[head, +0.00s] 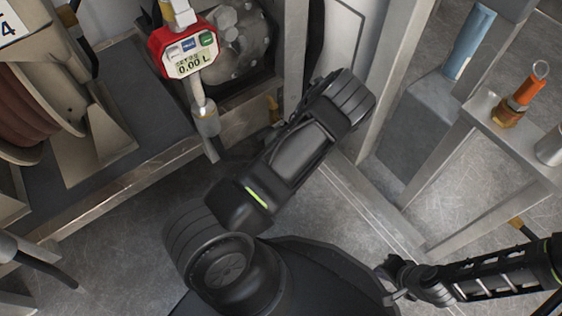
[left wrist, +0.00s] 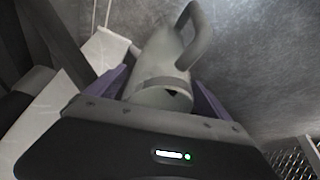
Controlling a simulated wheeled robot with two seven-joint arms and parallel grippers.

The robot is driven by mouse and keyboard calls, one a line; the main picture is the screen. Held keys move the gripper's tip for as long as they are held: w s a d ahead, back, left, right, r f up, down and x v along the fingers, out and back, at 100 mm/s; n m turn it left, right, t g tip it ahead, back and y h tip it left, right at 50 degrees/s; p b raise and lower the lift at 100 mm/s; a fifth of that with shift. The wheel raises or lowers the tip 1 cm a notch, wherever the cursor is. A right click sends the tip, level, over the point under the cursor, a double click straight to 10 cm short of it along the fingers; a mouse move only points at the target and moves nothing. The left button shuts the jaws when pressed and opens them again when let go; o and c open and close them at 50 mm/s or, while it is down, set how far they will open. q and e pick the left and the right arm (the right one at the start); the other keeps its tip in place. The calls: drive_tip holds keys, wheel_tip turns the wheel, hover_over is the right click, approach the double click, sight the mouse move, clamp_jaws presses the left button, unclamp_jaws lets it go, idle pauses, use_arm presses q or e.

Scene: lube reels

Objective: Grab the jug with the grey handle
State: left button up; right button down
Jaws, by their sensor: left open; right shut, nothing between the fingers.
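In the left wrist view, a grey-green jug (left wrist: 165,58) with a grey loop handle (left wrist: 197,38) stretches away from the camera, its near end close to my palm. My left gripper (left wrist: 160,82) is open, with a purple finger on either side of the jug. I cannot tell whether the fingers touch it. The jug and the left gripper do not show in the head view. In the head view, my right gripper (head: 388,272) is shut and empty at the lower right, over the floor.
A hose reel (head: 30,115) stands at the left. A red meter (head: 184,52) reading 0.00 L hangs at the upper middle. Metal frame posts (head: 392,60) and an orange-capped fitting (head: 522,92) are at the right. Scuffed floor (head: 340,215) lies open in the middle.

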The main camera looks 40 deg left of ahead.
use_arm(q)
drive_tip(key=shift+c, duration=0.3)
clamp_jaws()
idle(0.7)
